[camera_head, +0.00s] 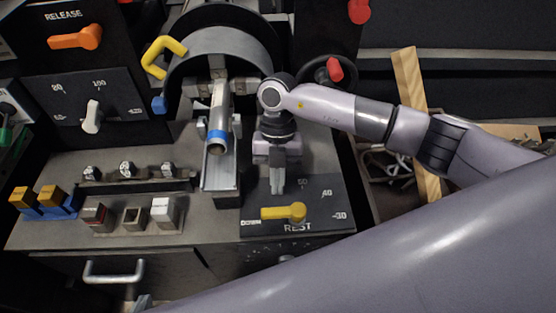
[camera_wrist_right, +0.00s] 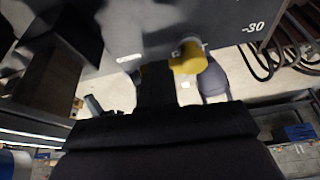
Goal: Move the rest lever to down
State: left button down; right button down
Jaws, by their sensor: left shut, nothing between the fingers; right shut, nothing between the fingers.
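The yellow rest lever (camera_head: 283,213) sits on a dark panel above the word REST. Its hub is at the right and its handle points left, roughly level. My right gripper (camera_head: 277,185) is shut and empty, pointing down just behind the lever, with a small gap showing in the head view. In the right wrist view the lever's yellow hub (camera_wrist_right: 188,58) shows just right of the dark gripper fingers (camera_wrist_right: 155,85), which hide part of the handle. Contact cannot be told. What look like my left gripper's tips (camera_head: 143,303) show at the bottom edge, shut, mostly hidden.
A metal tube (camera_head: 218,120) lies in the chuck behind and left of my right gripper. Small blocks (camera_head: 162,212) stand on the ledge at left. A drawer handle (camera_head: 113,270) is below. A wooden plank (camera_head: 408,85) leans at right.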

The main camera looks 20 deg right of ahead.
aim_at(276, 208)
jog(key=shift+x, duration=1)
pick_arm(q)
jog(key=shift+r, duration=0.1)
pick_arm(e)
jog(key=shift+s+a+r+p, duration=0.15)
jog(key=shift+s+a+p, duration=0.15)
jog(key=shift+s+p, duration=0.25)
pick_arm(q)
jog(key=shift+r, duration=0.45)
pick_arm(e)
jog(key=shift+s+a+f, duration=0.1)
jog(key=shift+f, duration=0.1)
pick_arm(q)
jog(key=shift+r, duration=0.1)
pick_arm(e)
jog(key=shift+r, duration=0.1)
